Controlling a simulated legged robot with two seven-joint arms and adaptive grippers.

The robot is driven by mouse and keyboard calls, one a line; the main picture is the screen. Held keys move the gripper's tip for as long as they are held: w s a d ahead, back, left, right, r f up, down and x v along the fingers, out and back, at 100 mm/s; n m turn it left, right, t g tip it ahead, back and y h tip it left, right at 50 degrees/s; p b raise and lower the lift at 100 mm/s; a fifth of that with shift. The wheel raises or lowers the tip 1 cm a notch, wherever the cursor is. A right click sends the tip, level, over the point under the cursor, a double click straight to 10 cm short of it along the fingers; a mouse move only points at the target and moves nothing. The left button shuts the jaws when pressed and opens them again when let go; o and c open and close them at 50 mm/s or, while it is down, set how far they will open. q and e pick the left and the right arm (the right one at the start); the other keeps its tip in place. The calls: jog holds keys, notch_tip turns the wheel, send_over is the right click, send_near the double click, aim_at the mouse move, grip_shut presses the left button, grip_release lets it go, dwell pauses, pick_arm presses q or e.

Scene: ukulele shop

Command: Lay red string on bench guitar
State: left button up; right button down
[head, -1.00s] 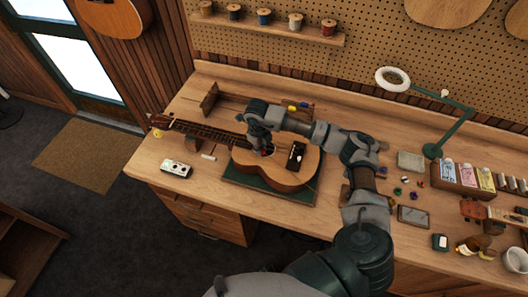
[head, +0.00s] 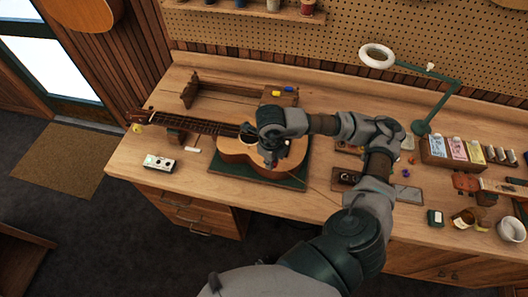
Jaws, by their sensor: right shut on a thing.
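The bench guitar (head: 235,149) lies face up on a dark green mat (head: 236,183) on the workbench, its neck (head: 190,123) pointing left. My right gripper (head: 268,160) points down over the guitar's body, around the bridge, and hides the bridge and part of the sound hole. It is shut on the red string. A thin strand (head: 318,193) trails from the guitar's right side across the bench; its colour is hard to tell, and its held end is too small to see. My left gripper is not in view.
A small white device (head: 159,163) sits left of the mat. A wooden neck rest (head: 175,135) stands under the neck. A green-armed lamp (head: 436,105), a packet box (head: 455,150) and a white bowl (head: 511,229) are on the right. Bare bench lies at front left.

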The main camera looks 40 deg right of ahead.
jog(key=shift+s+a+r+p, duration=0.15)
jog(key=shift+r+p, duration=0.2)
jog(key=shift+r, duration=0.25)
jog(key=shift+a+r+p, duration=0.15)
jog(key=shift+r+p, duration=0.15)
jog(key=shift+r, duration=0.3)
jog(key=shift+d+r+p, duration=0.2)
jog(key=shift+r+p, duration=0.65)
jog(key=shift+r, duration=0.5)
